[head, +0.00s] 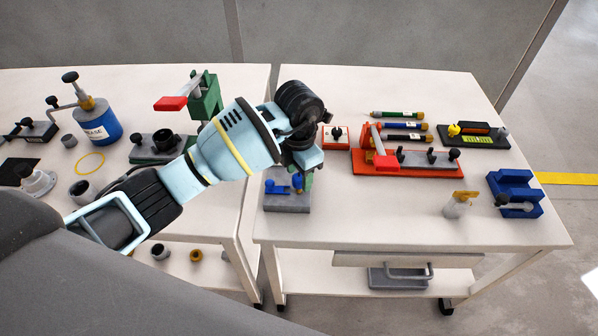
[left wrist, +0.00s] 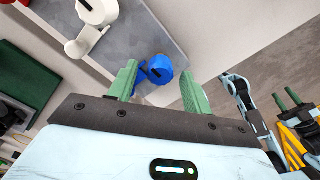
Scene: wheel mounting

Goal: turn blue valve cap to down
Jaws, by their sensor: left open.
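The blue valve cap (left wrist: 161,69) is round with a dark mark on its face, and a smaller blue part shows at its left. It sits near the edge of a grey base (left wrist: 150,22). In the head view a blue part (head: 272,187) stands on the grey base (head: 287,204) at the near left of the right table. My left gripper (left wrist: 158,88) is open, with green fingers on both sides of the cap in the left wrist view; I cannot tell whether they touch it. My right gripper (left wrist: 286,99) shows at the right edge of that view, its jaw state unclear.
A pale round part (left wrist: 97,12) with a dark mark stands on the same grey base. Behind, a red fixture (head: 405,166) holds several dark knobs. A blue block (head: 515,192) stands at the right.

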